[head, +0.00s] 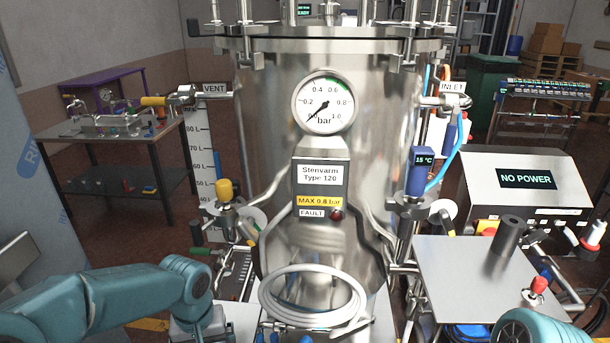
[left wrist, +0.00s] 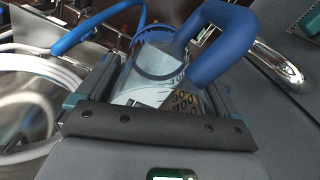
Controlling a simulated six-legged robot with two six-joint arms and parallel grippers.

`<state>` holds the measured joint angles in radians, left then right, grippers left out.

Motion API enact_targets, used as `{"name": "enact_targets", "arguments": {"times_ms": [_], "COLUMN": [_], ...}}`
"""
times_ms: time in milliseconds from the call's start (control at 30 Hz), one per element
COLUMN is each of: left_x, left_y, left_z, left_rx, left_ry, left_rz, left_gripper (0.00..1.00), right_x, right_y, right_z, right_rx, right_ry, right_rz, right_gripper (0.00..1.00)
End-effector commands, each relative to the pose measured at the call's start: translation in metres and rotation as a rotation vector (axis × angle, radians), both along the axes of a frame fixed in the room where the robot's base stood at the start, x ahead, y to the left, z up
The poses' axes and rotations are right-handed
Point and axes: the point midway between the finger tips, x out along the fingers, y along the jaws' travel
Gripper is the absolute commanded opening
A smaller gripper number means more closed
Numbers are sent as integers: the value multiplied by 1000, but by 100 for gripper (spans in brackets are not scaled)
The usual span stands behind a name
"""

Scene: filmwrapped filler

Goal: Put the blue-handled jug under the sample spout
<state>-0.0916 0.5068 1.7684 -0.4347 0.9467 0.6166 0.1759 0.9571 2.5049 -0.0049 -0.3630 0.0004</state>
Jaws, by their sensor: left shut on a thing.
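My left gripper (left wrist: 150,100) fills the lower middle of the left wrist view. It is shut on the blue-handled jug (left wrist: 158,62), a clear jug with dark volume marks and a blue rim. Its thick blue handle shows at the upper right of the jug. In the head view my left arm comes in at the lower left; its gripper and the jug cannot be made out clearly there. The steel vessel (head: 325,245) stands in the middle of the head view. I cannot tell which fitting is the sample spout. My right gripper is out of view.
A yellow-capped valve (head: 225,192) sits left of the vessel. A metal side table (head: 470,285) with a black cylinder (head: 508,237) stands at the right.

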Motion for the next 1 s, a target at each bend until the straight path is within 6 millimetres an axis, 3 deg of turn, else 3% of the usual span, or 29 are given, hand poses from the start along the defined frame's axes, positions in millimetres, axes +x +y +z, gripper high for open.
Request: {"name": "enact_targets", "arguments": {"times_ms": [100, 300, 1000], "left_x": [-9, -11, -11], "left_y": [-1, 0, 0], "left_z": [-4, -5, -5], "left_rx": [0, -1, 0], "left_ry": [1, -1, 1], "left_rz": [-138, -251, -254], "left_gripper": [61, 61, 61], "right_x": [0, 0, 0], "right_y": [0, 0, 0], "right_z": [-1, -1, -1], "right_rx": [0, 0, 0], "right_ry": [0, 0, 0], "right_rz": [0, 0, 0], "right_gripper": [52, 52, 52]}}
